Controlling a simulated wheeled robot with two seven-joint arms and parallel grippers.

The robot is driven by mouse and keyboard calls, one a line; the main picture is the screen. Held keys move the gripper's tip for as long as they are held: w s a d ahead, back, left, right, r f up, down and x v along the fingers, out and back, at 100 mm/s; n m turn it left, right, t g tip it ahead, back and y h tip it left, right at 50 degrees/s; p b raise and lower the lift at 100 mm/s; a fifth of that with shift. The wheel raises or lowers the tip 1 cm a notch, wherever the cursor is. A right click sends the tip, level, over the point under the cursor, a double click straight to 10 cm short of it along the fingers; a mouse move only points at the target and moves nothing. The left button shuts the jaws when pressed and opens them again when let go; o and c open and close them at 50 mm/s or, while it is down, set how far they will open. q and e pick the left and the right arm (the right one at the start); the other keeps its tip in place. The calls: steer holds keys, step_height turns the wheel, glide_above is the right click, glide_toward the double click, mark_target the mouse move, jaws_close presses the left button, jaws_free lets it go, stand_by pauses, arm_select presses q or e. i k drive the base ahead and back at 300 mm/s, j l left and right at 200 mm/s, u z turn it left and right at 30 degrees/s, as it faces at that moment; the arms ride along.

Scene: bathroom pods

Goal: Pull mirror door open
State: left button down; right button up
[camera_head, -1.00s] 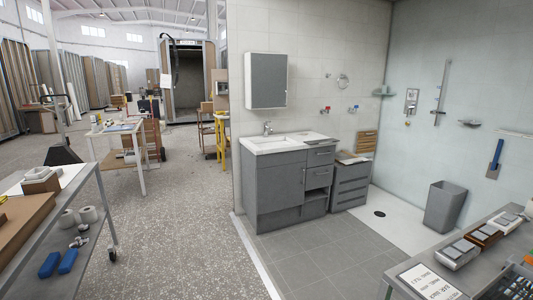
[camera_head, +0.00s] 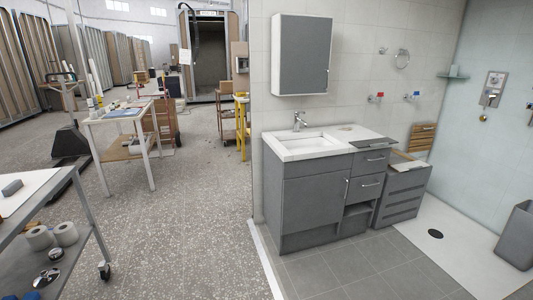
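The mirror cabinet (camera_head: 285,54) hangs on the tiled wall above the sink. Its mirror door (camera_head: 304,55) is a grey panel facing front and looks shut, with a white cabinet side on its left. A small dark spot shows near the door's lower right edge, too small to make out. Neither of my grippers is in view.
Below the cabinet stands a grey vanity (camera_head: 318,200) with a white sink top (camera_head: 313,141) and a tap (camera_head: 299,121). A grey drawer unit (camera_head: 400,190) is to its right. A metal cart (camera_head: 50,225) stands at the left. Grey floor (camera_head: 190,215) between cart and vanity is clear.

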mark_target(305, 46)
steer(key=i+l+z, duration=0.1)
steer(key=i+z, duration=0.25)
steer(key=i, duration=0.2)
steer(key=i+z, duration=0.35)
steer(key=i, duration=0.2)
steer(key=i+j+z, duration=0.25)
steer(key=i+z, duration=0.15)
steer(key=i, duration=0.15)
